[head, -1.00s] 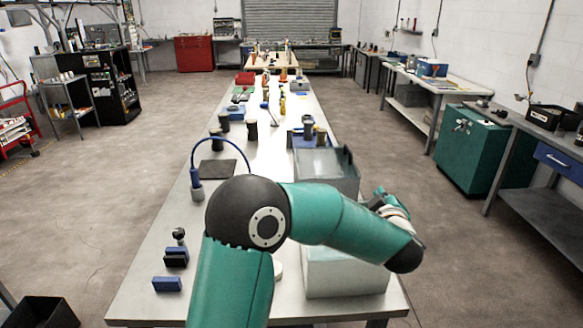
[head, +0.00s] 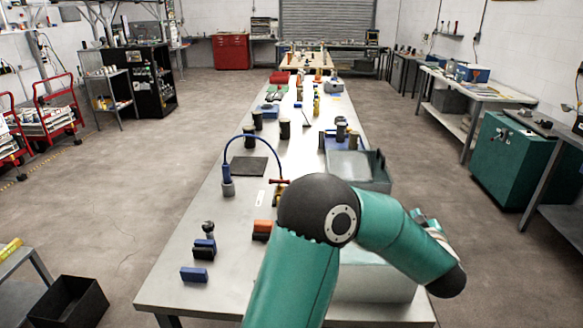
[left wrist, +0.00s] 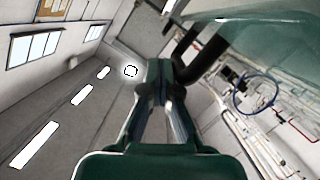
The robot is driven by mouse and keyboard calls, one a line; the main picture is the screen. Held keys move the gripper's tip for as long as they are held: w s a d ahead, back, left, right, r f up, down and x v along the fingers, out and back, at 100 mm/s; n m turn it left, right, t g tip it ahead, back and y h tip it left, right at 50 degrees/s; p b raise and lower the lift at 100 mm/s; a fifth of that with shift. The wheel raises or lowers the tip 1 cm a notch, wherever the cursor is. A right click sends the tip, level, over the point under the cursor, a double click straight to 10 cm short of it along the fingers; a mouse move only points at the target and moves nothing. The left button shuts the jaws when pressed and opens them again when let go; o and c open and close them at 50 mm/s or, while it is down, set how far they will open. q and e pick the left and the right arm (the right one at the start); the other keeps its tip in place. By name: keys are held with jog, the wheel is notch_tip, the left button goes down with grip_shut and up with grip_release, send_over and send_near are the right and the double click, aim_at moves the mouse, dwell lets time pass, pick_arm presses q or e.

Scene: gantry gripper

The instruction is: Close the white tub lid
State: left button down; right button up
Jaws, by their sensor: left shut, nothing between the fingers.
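The white tub (head: 375,282) stands on the near right of the long table, largely covered by my left arm. Behind it is a grey, partly see-through box-like shape with a dark rim (head: 360,165); I cannot tell whether this is the tub's raised lid or another container. My left gripper (left wrist: 159,68) is shut and empty in the left wrist view. A pale greenish panel (left wrist: 270,25) crosses the top right there; I cannot tell what it is. My right gripper is not in view.
The long table (head: 215,297) carries a blue hose stand (head: 228,188), a dark mat (head: 248,167), an orange block (head: 262,230) and a blue block (head: 194,274) on its left. Dark cylinders stand farther back. Open floor lies on both sides.

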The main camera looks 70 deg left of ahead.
pick_arm(q)
jog(key=shift+r, duration=0.1)
jog(key=s+d+r, duration=0.2)
jog(key=d+r, duration=0.4)
jog(key=d, duration=0.4)
jog(key=w+d+f+m+t+h, duration=0.1)
jog(key=d+f+m+h, duration=0.35)
jog(key=f, duration=0.45)
jog(key=w+d+f+m+h, duration=0.1)
jog(key=d+f+m+h, duration=0.3)
jog(key=f, duration=0.5)
jog(key=w+d+f+m+t+h, duration=0.1)
jog(key=d+f+m+h, duration=0.15)
jog(key=d+f, duration=0.45)
jog(key=s+d+f+m+g+h, duration=0.3)
jog(key=s+d+f+g, duration=0.1)
jog(key=s+f, duration=0.5)
jog(key=s+d+f+m+g+h, duration=0.2)
jog(key=s+d+f+g, duration=0.3)
jog(key=s+f, duration=0.5)
jog(key=s+d+h+p, duration=0.1)
jog(key=s+d, duration=0.1)
jog(key=s, duration=0.2)
jog(key=shift+m+h, duration=0.3)
jog(key=shift+m, duration=0.1)
jog(key=shift+s, duration=0.1)
